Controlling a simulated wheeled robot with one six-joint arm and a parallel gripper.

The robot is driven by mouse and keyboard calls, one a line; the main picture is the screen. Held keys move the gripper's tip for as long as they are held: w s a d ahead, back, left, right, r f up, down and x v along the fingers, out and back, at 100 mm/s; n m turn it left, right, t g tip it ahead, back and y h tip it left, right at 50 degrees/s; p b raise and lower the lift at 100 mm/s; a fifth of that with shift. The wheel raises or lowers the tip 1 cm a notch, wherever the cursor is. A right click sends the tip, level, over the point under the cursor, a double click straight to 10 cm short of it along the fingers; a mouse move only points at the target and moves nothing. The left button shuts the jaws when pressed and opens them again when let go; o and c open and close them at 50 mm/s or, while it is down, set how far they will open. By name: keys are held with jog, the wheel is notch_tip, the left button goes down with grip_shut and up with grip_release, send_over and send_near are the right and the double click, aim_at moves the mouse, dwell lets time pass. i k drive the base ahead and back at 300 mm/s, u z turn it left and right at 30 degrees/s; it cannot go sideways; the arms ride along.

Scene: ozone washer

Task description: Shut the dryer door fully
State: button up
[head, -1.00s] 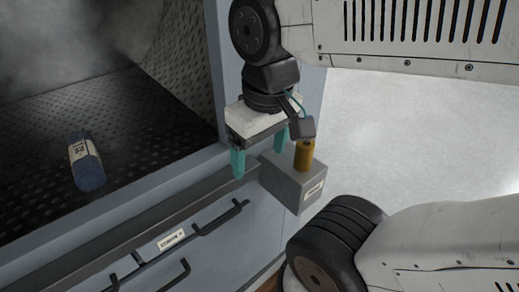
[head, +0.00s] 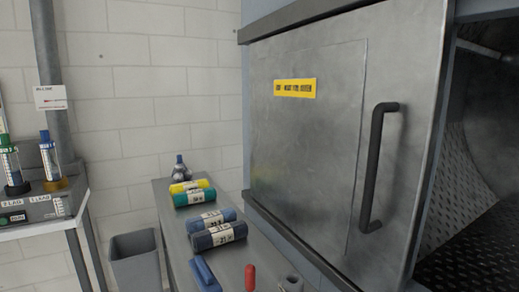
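The dryer door (head: 310,150) is a flat grey metal panel with a yellow label (head: 295,88). It sits between an upper rail (head: 300,20) and a lower rail (head: 290,245). A black vertical bar handle (head: 372,165) is near its right edge. The door is not shut: to its right the opening shows the dark, perforated dryer interior (head: 480,190). How far the opening reaches is cut off by the frame's right edge. My gripper is out of view.
A grey bench (head: 172,232) left of the door holds several rolled or cylindrical items, including a yellow one (head: 190,186) and a red-handled one (head: 250,278).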

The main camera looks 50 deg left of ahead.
aim_at(345, 108)
jog(key=u, duration=1.55)
jog(key=k, duration=0.5)
jog(key=u, duration=1.45)
jog(key=i, duration=1.3)
jog(key=z, duration=2.15)
